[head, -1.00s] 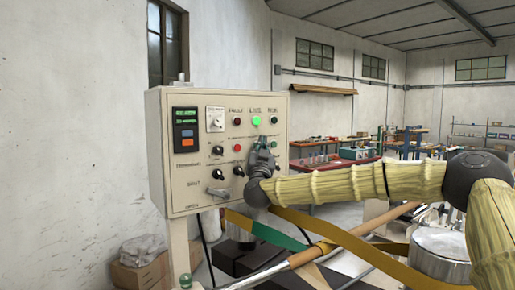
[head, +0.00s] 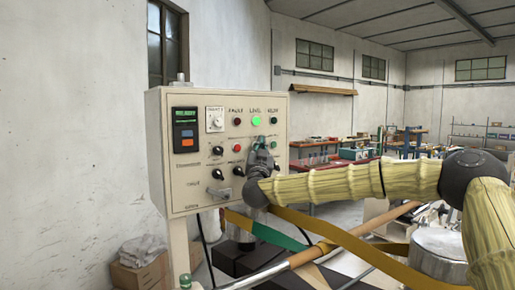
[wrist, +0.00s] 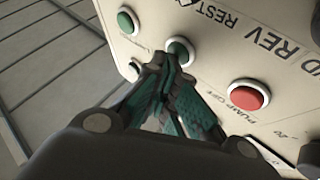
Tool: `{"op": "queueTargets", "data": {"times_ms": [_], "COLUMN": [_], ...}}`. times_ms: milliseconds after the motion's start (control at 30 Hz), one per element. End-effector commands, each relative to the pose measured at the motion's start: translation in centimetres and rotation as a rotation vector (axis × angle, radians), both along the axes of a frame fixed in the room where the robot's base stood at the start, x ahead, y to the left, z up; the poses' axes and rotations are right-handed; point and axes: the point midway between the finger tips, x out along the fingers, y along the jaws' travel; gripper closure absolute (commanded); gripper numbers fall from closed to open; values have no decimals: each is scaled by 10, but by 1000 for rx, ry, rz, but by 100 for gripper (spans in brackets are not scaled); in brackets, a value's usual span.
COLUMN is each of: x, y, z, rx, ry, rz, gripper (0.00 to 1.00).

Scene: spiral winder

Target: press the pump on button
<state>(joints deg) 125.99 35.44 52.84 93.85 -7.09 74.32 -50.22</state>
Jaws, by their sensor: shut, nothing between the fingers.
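The grey control box (head: 160,150) fills the left middle of the head view. In the wrist view, a green button (wrist: 180,47) sits right at the fingertips, beside the red button (wrist: 250,94) whose label seems to read PUMP OFF. I take this green one for the pump on button; its own label is hidden. My gripper (wrist: 165,64) is shut and empty, its tips overlapping the lower edge of this button. I cannot tell whether they touch it. In the head view my gripper (head: 261,144) covers that spot on the panel.
Another green button (wrist: 126,22) lies close by, near the panel's edge. A lit green lamp (head: 256,121) is above my gripper. A green and yellow strip (head: 275,234) runs beneath my arm.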

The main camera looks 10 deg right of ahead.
Motion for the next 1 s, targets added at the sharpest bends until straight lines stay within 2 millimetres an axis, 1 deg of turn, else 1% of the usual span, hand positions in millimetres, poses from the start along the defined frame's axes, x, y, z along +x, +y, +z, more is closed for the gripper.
{"op": "queueTargets", "data": {"times_ms": [567, 1000], "x": [1, -13], "y": [1, -5], "z": [0, -1], "rx": [0, 0], "ry": [0, 0], "rz": [0, 0], "gripper": [100, 100]}}
